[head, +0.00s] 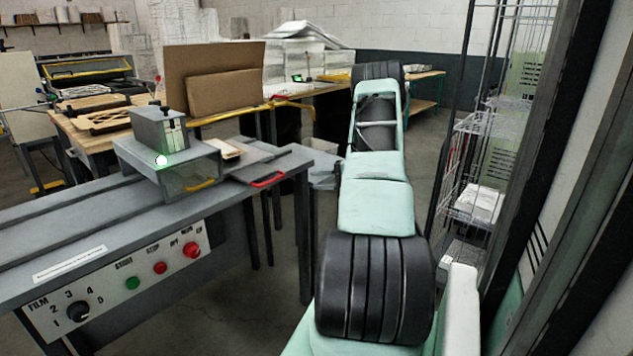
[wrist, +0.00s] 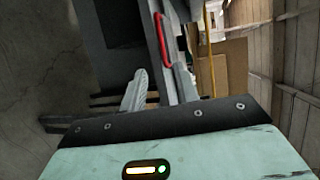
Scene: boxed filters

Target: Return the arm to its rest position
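My arm (head: 376,205), mint green with black joints, stretches forward from the bottom of the head view, to the right of the grey bench. Its far end is a dark joint (head: 378,71), and my gripper is hidden beyond it in that view. In the wrist view my gripper (wrist: 160,84) shows two grey fingers past the black edge of the mint housing. The fingers stand apart, and I see nothing held between them. The bench's red handle lies beyond them in that view.
A grey bench (head: 70,222) with a control panel stands at left, carrying a grey box unit (head: 170,168) and a red handle (head: 267,180). A wire rack (head: 478,170) and dark posts stand close on the right.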

